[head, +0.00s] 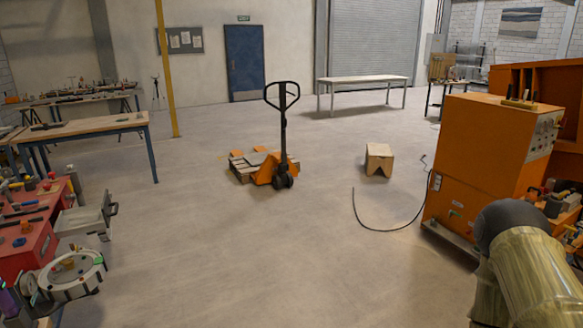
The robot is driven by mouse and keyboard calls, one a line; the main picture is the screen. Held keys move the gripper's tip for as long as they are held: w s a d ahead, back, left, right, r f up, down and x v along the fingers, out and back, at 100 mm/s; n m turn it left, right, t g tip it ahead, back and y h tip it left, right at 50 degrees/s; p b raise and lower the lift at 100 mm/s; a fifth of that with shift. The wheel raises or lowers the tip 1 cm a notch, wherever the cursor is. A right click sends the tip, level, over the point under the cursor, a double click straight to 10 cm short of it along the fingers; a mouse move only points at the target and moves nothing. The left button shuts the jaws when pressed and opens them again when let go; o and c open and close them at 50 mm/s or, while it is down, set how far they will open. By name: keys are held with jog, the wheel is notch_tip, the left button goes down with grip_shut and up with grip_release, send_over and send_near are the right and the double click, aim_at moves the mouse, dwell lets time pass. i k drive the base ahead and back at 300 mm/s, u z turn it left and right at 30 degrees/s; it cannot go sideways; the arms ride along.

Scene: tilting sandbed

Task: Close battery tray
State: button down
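A grey box-like tray (80,221) with a dark handle (110,208) juts out to the right from the red bench at the left edge of the head view. It looks like a pulled-out tray, but I cannot tell for sure that it is the battery tray. Its inside is too small to make out. My arm shows at the lower right, in front of the orange cabinet. My gripper is out of view, so whether it holds anything is hidden.
Red units (25,240) and a round white device (72,275) stand beside the tray. An orange cabinet (480,150) is at the right, with a black cable (390,229) on the floor nearby.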

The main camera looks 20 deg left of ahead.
aim_at(74, 221)
jog(key=u, duration=0.85)
jog(key=i, duration=1.45)
jog(key=u, duration=0.65)
jog(key=i, duration=1.5)
jog(key=u, duration=0.5)
